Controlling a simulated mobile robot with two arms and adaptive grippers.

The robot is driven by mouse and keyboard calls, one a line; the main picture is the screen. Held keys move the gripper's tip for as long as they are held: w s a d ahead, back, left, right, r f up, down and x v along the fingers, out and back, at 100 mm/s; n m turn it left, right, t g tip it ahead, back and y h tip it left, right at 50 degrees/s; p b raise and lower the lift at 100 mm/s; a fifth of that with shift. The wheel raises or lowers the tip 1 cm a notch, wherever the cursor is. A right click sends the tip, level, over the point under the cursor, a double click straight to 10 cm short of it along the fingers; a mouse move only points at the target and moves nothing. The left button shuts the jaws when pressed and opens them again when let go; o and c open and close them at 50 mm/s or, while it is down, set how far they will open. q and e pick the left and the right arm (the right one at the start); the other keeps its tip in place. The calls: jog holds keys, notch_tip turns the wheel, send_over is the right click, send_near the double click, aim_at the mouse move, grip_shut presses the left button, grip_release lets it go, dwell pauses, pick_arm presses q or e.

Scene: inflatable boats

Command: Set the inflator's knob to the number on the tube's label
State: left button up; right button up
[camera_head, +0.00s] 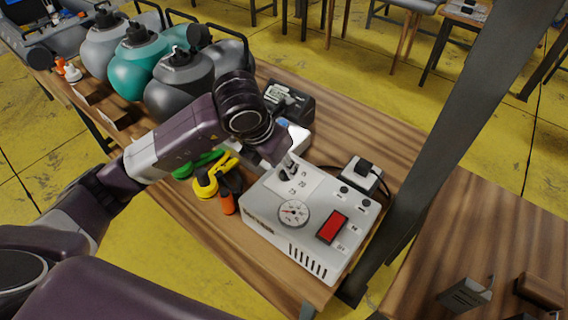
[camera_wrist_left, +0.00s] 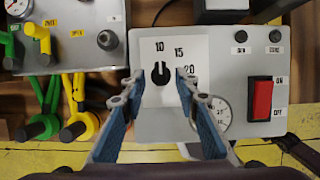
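The inflator (camera_head: 262,228) is a pale grey box on the wooden table, with a round gauge (camera_head: 294,213) and a red switch (camera_head: 332,227). In the left wrist view its black knob (camera_wrist_left: 160,73) sits on a white plate, with 10, 15 and 20 printed around it. The knob's mark seems to point up, near the 10. My left gripper (camera_wrist_left: 156,82) is open, with one blue-grey finger on each side of the knob; I cannot tell whether they touch it. In the head view the gripper (camera_head: 284,164) hangs over the knob. No tube label is readable.
Large grey and teal rounded containers (camera_head: 135,70) with black caps stand at the back left. Green and yellow tools (camera_head: 204,186) lie left of the inflator. A dark slanted beam (camera_head: 440,130) crosses on the right.

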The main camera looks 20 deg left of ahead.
pick_arm(q)
jog(key=shift+x, duration=0.8)
grip_shut()
